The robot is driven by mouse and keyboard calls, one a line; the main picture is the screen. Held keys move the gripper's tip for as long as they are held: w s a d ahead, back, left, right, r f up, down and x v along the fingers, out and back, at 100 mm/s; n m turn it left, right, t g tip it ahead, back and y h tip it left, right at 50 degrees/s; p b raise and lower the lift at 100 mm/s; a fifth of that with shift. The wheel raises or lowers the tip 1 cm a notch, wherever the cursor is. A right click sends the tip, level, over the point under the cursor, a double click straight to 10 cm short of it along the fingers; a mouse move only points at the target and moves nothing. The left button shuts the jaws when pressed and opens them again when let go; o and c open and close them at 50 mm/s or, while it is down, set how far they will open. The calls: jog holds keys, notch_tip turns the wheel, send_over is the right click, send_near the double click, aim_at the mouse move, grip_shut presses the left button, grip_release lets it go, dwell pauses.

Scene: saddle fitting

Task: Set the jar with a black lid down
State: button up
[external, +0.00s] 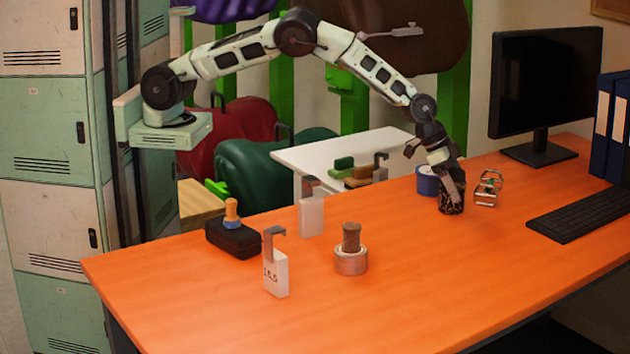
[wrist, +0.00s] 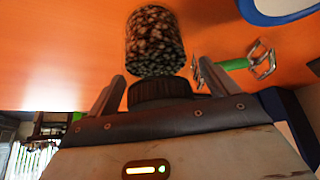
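The jar with a black lid (external: 452,204) stands upright on the orange table, left of the monitor, and looks to be resting on it. In the wrist view its dark speckled body (wrist: 155,42) and black lid (wrist: 163,90) show right in front of my gripper. My gripper (external: 450,183) points down over the jar from above. In the wrist view my gripper's fingers (wrist: 161,75) lie on either side of the lid, spread, with a narrow gap at each side. The jar's underside is hidden.
A blue tape roll (external: 427,181) stands close behind the jar, and a metal clip-like object (external: 488,188) is just right of it. A keyboard (external: 583,212) and monitor (external: 545,85) are farther right. A brown-topped round item (external: 351,258) stands front left.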

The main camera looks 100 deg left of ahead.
jog(key=shift+s+r, duration=0.2)
jog(key=shift+r, duration=0.4)
jog(key=d+v, duration=0.1)
jog(key=v, duration=1)
jog(key=s+a+r+n+g+y, duration=0.1)
jog(key=s+a+r+n, duration=0.1)
jog(key=s+a, duration=0.75)
jog(key=s+a+r+n+g+y, duration=0.1)
jog(key=s+a+r+n+g, duration=0.15)
jog(key=s+a, duration=0.65)
jog(key=s+n+g, duration=0.2)
jog(key=s+n, duration=0.2)
jog(key=s, duration=2.8)
jog(key=shift+s+a+f+n+h+b, duration=0.2)
jog(key=shift+a+f+n+h+b, duration=0.1)
jog(key=shift+a+n, duration=0.1)
jog(key=shift+g, duration=0.25)
